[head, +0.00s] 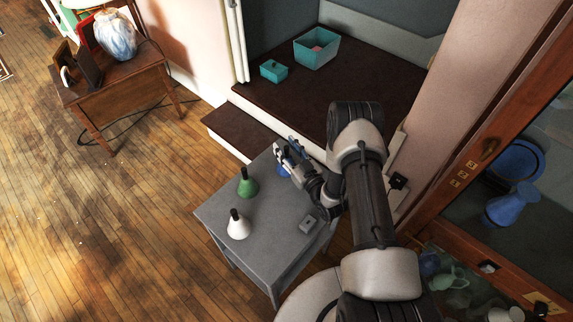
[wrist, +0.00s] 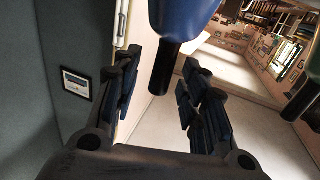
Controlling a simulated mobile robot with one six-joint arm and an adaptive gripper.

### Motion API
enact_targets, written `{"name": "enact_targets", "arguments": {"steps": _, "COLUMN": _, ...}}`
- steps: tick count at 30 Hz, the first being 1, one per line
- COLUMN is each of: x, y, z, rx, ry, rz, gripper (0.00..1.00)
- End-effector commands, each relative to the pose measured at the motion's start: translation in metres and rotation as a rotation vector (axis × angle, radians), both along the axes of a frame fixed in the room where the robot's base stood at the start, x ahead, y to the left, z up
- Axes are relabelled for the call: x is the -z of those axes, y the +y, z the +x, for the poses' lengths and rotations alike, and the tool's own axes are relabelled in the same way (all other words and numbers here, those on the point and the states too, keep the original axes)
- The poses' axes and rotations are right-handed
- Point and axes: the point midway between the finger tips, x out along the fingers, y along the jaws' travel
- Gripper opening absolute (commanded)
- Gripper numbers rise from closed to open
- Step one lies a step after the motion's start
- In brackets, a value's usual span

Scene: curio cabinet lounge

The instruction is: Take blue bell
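The blue bell (head: 284,170) stands at the far side of the grey table, mostly hidden behind my gripper (head: 287,152) in the head view. In the wrist view the blue bell (wrist: 187,17) shows upside down at the top, its black handle (wrist: 165,68) pointing down. My gripper (wrist: 160,100) is open there, with one finger on each side of the handle. Gaps show between the handle and both fingers. How deep the handle sits between them is hard to tell.
A green bell (head: 247,184) and a white bell (head: 237,227) stand left on the grey table (head: 266,243). The green bell (wrist: 315,62) also shows at the wrist view's right edge. A small grey plate (head: 309,224) lies at the table's right. Teal boxes (head: 316,48) sit on the dark step behind.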

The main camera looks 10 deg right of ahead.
Motion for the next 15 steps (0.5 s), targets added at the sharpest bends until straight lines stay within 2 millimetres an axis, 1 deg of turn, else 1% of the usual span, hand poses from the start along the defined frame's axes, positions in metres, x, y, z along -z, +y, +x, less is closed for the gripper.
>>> {"name": "enact_targets", "arguments": {"steps": 7, "x": -0.0005, "y": 0.0003, "z": 0.0015, "rx": 0.001, "ry": 0.000, "rz": 0.001, "gripper": 0.39}}
{"name": "enact_targets", "arguments": {"steps": 15, "x": -0.0003, "y": 0.0002, "z": 0.0013, "rx": 0.001, "ry": 0.000, "rz": 0.001, "gripper": 0.21}}
